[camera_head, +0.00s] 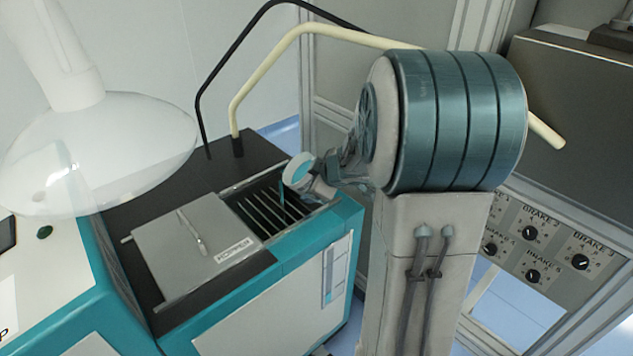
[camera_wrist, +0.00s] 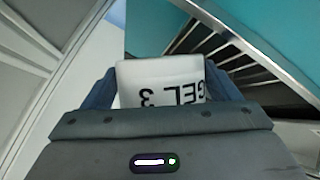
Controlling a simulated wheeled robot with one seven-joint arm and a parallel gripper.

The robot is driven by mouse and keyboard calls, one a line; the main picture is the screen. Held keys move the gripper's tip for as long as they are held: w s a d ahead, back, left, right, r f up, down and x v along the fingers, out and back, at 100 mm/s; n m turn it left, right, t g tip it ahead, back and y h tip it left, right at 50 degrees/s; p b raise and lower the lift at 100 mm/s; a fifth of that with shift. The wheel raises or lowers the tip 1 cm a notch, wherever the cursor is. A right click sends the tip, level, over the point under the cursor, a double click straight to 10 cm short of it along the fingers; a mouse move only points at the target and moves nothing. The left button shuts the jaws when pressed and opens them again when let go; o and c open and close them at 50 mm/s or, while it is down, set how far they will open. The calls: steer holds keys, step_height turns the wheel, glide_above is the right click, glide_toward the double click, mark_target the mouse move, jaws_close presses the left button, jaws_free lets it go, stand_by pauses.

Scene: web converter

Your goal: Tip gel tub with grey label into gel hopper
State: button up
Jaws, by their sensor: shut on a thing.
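The gel tub (camera_head: 300,170) is tilted on its side over the hopper's opening in the head view, with teal gel showing at its mouth. A teal streak hangs down from the mouth toward the slats. In the wrist view the tub (camera_wrist: 160,78) shows a pale grey-white label reading "GEL 3", upside down. My gripper (camera_wrist: 165,90) is shut on the tub, a finger on each side. In the head view my gripper (camera_head: 332,168) is partly hidden behind my arm. The gel hopper (camera_head: 262,212) is open, with dark slats inside a metal rim.
The hopper's grey lid (camera_head: 195,245), with a handle, lies to the left of the opening. A clear dome-shaped cover (camera_head: 95,155) hangs at the left. A cream bent pipe (camera_head: 290,45) and a black one rise behind. A panel of brake knobs (camera_head: 530,245) stands at the right.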

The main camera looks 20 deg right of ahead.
steer(key=shift+a+f+n+h, duration=0.15)
steer(key=shift+n+h, duration=0.25)
steer(key=shift+h, duration=0.3)
steer(key=shift+r+h+p, duration=0.25)
steer(key=shift+h+p, duration=0.05)
steer(key=shift+w+a+r+n+g+h+p, duration=0.1)
steer(key=shift+a+r+n+g+h+p, duration=0.1)
steer(key=shift+r+n+h+p, duration=0.6)
steer(key=shift+a+r+g+h+p, duration=0.15)
steer(key=shift+h+p, duration=0.25)
steer(key=shift+p, duration=0.9)
steer(key=shift+a+r+h+p, duration=0.2)
steer(key=shift+r+h+p, duration=0.05)
steer(key=shift+h+p, duration=0.3)
steer(key=shift+w+a+r+n+g+h+p, duration=0.15)
steer(key=shift+a+r+n+g+h+p, duration=0.1)
steer(key=shift+a+r+n+h+p, duration=0.25)
steer(key=shift+w+a+r+n+h, duration=0.1)
steer(key=shift+a+r+n+h, duration=0.2)
steer(key=shift+h, duration=0.35)
steer(key=shift+w+a+r+n+h, duration=0.1)
steer(key=shift+a+r+n+h, duration=0.1)
steer(key=shift+a+n+h, duration=0.3)
steer(key=shift+w+a+r+n+h+b, duration=0.1)
steer(key=shift+a+r+n+h+b, duration=0.25)
steer(key=shift+h, duration=0.3)
steer(key=shift+a+r+n+h+b, duration=0.1)
steer(key=shift+a+n+h+b, duration=0.25)
steer(key=shift+h, duration=0.3)
steer(key=shift+r, duration=0.1)
